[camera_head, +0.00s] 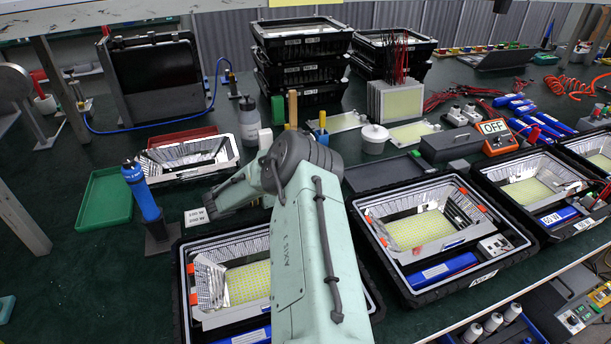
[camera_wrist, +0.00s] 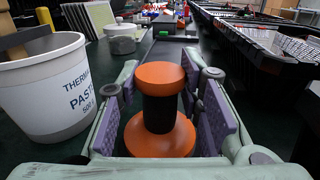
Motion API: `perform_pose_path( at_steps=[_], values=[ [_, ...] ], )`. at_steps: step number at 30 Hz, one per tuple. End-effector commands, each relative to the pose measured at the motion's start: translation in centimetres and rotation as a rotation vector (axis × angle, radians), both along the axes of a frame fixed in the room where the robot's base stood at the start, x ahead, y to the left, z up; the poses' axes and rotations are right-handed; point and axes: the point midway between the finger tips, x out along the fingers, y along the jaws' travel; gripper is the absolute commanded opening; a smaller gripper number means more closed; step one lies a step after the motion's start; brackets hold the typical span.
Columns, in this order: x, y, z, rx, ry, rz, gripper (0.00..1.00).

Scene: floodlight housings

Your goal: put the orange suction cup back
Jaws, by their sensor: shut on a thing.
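The orange suction cup (camera_wrist: 160,139) stands upright in the wrist view, with an orange top disc, a black middle and a wide orange base. My gripper (camera_wrist: 166,98) has its purple-padded fingers on both sides of it and is shut on it. Whether its base touches the table is hard to tell. In the head view my own arm hides the fingers and the cup.
A white thermal paste tub (camera_wrist: 45,88) stands close on the left of my gripper. A lidded white pot (camera_head: 374,139) is farther along. Open floodlight housings (camera_head: 440,222) line the right. A green tray (camera_head: 105,200) lies at the left.

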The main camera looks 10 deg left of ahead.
Motion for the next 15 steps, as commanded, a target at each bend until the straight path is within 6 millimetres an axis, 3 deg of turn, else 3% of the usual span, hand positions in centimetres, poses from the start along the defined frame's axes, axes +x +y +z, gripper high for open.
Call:
perform_pose_path(
  at_steps=[9, 15],
  values=[
    [0.0, -0.03, -0.05, -0.001, 0.001, -0.001, 0.53],
    [-0.01, -0.02, -0.04, -0.001, 0.001, -0.001, 0.53]
  ],
)
